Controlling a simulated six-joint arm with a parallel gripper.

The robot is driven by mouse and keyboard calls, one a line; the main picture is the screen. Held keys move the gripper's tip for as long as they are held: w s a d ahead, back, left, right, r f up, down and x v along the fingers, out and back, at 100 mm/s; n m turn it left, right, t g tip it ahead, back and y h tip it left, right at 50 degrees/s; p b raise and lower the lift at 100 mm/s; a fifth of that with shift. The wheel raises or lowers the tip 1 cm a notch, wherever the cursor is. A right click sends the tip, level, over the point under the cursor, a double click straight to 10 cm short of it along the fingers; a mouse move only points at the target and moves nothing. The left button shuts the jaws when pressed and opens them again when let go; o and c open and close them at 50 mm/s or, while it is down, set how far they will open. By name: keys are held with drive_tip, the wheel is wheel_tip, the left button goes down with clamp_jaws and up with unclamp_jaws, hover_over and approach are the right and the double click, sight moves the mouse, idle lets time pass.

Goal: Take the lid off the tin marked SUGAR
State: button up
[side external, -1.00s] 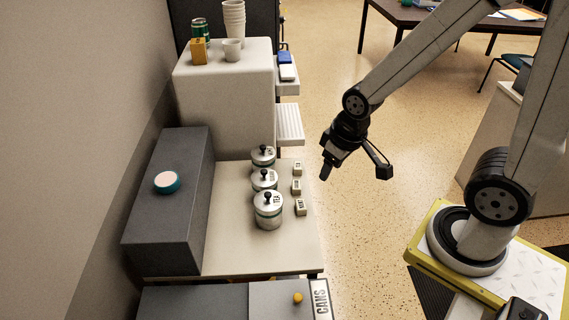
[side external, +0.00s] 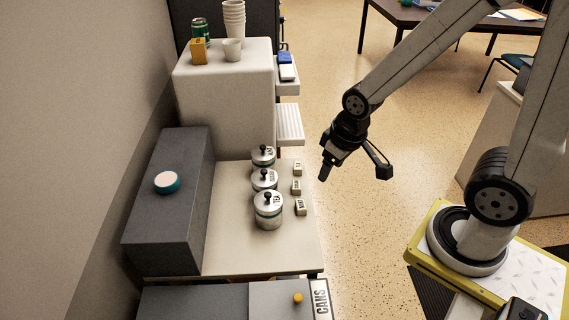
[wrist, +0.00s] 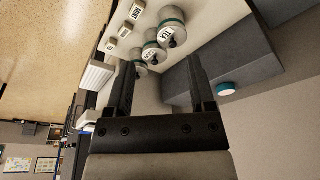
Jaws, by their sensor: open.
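Three silvery tins with green bands and black-knobbed lids stand in a row on the counter in the side external view. The front tin (side external: 268,212) is marked TEA. The middle tin (side external: 264,182) may be the one marked SUGAR, but its lettering is too small to be sure. The back tin (side external: 262,160) is partly hidden. All three lids are on. The tins also show in the wrist view (wrist: 174,20), beyond my fingers. My gripper (side external: 325,174) is open and empty, to the right of the tins and apart from them, off the counter's edge.
Small labelled blocks (side external: 296,186) stand right of the tins on the counter (side external: 235,245). A dark grey box (side external: 165,220) with a teal-rimmed round thing (side external: 166,182) is at left. A pale cabinet (side external: 225,100) with cups and a can stands behind. Open floor lies right.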

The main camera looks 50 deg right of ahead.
drive_tip(key=m+g+y, duration=0.1)
drive_tip(key=m+g, duration=0.2)
drive_tip(key=m, duration=1.4)
approach(264, 171)
drive_tip(key=shift+s+a+f, duration=0.1)
drive_tip(key=shift+s+f, duration=0.15)
drive_tip(key=shift+s, duration=0.25)
drive_tip(key=shift+w+f+m, duration=0.45)
drive_tip(key=shift+m, duration=0.05)
drive_tip(key=shift+f, duration=0.1)
drive_tip(key=shift+f, duration=1.2)
drive_tip(key=shift+f, duration=0.1)
